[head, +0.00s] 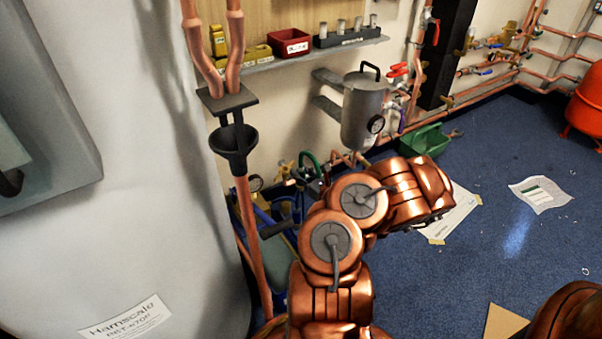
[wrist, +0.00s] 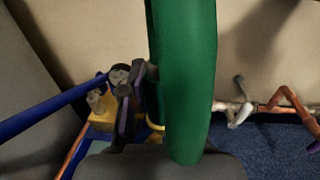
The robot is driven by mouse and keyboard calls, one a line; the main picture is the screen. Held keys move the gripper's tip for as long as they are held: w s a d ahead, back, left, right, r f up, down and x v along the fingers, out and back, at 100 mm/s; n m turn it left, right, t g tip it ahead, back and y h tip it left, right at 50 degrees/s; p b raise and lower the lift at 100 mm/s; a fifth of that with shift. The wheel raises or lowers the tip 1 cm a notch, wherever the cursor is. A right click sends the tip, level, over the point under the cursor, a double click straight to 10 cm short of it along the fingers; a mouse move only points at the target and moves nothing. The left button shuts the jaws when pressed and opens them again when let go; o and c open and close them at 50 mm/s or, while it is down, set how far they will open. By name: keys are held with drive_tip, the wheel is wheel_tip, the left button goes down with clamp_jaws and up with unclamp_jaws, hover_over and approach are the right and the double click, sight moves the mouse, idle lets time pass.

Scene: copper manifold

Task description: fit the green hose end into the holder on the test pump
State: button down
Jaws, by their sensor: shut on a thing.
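The green hose (wrist: 185,75) runs down the middle of the wrist view, large and close, to a rounded lower end over a dark grey shape. My gripper (wrist: 170,158) is shut on the hose near that end; its fingers are mostly hidden. Left of the hose are dark clamp-like parts and a brass fitting of the test pump (wrist: 102,108); I cannot tell which part is the holder. The hose covers whatever lies behind it. In the head view the green hose (head: 309,158) arches above the blue test pump (head: 262,216), and my arm hides the gripper.
A copper pipe with a black funnel (head: 232,145) stands left of the pump. A grey vessel (head: 363,112) hangs on the wall behind. A green crate (head: 425,140) sits by the wall. Blue floor on the right is mostly clear, with papers (head: 540,194).

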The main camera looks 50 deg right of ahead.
sight(301, 167)
drive_tip(key=shift+r+p, duration=1.35)
drive_tip(key=shift+r, duration=0.5)
